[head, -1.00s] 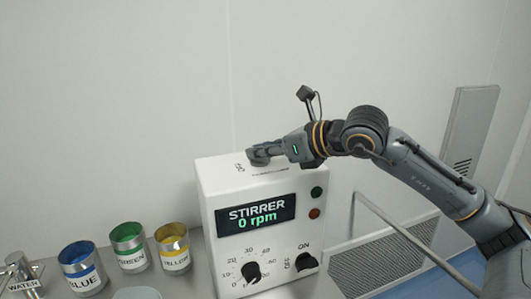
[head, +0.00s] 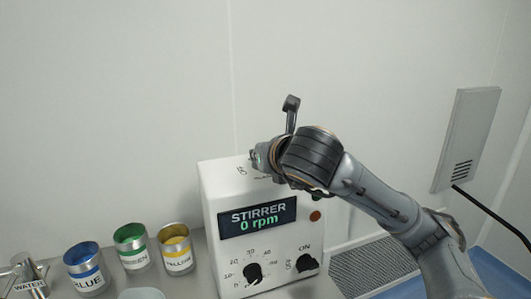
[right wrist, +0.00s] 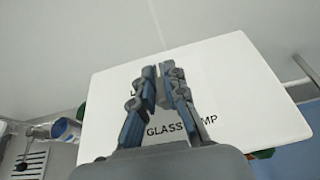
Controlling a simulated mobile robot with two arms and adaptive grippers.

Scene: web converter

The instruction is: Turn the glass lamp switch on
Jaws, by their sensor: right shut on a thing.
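The white stirrer box (head: 210,212) stands on the bench. Its top face fills much of the right wrist view (right wrist: 255,85) and carries a "GLASS LAMP" label, partly covered by my fingers. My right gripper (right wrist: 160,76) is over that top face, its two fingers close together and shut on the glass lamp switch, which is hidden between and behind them. In the head view the right gripper (head: 258,159) is mostly hidden behind my own wrist, at the box's top. My left gripper is not in view.
The box front has a "0 rpm" display (head: 259,215), a speed knob (head: 253,272), an ON knob (head: 306,263) and a red light (head: 316,216). Blue (head: 85,268), green (head: 131,245) and yellow (head: 176,249) cans stand left of it. A grey wall panel (head: 466,138) is at right.

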